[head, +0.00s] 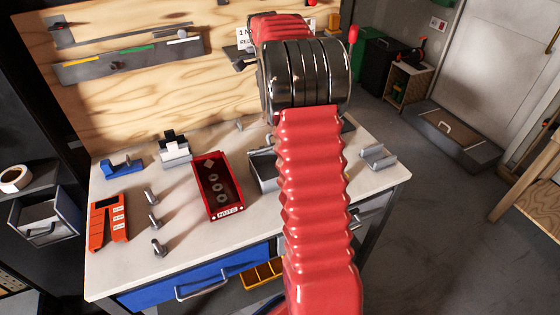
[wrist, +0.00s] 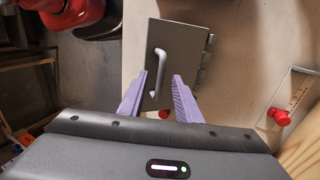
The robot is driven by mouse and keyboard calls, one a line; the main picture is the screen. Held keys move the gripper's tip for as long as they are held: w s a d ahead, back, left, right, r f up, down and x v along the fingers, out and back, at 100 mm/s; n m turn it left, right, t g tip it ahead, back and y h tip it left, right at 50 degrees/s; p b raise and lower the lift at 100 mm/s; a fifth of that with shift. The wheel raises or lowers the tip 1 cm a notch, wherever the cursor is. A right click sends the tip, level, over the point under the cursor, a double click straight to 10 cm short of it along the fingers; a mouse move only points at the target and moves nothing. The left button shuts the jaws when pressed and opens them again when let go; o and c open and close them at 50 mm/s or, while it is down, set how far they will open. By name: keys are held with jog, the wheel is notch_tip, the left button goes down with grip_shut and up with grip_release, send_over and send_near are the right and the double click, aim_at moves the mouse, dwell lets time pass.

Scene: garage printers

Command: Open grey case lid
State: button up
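The grey lid (wrist: 185,45) is a flat dark panel with hinges along its right edge in the wrist view. It looks shut. A pale bar handle (wrist: 161,58) is on its left half. My gripper (wrist: 161,77) has two purple fingers, open, one on each side of the handle's lower part. A gap shows between fingers and handle, and I cannot tell how far above the lid they are. In the head view my red arm covers the gripper and the lid.
The white bench (head: 120,245) carries a red nuts tray (head: 208,157), bolts, an orange holder (head: 108,222) and a grey bin (head: 262,172). A plywood board (head: 110,100) rises behind. In the wrist view, a red knob (wrist: 282,117) is right of the lid.

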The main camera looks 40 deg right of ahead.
jog(key=v, duration=0.5)
jog(key=shift+r, duration=0.1)
dwell(0.7)
dwell(0.5)
jog(key=s+a+r+n+t+h, duration=0.1)
jog(key=s+a+r+n+t, duration=0.1)
jog(key=s+a+n, duration=0.3)
jog(key=a+r+n+t, duration=0.1)
jog(key=a+r+n, duration=0.1)
jog(key=a, duration=0.6)
jog(key=s+a+r+n+t+h, duration=0.1)
jog(key=s+a+r+n+t, duration=0.1)
jog(key=s+a+n, duration=0.3)
jog(key=s+a+f+n+t, duration=0.2)
jog(key=s+a+f+n, duration=0.1)
jog(key=s+a+n, duration=0.1)
jog(key=s+a+f+n+t, duration=0.2)
jog(key=s+a+n, duration=0.3)
jog(key=a, duration=0.3)
jog(key=shift+s+a+f+t+y, duration=0.3)
jog(key=shift+s+a+f+y, duration=0.1)
jog(key=shift+s+f, duration=0.45)
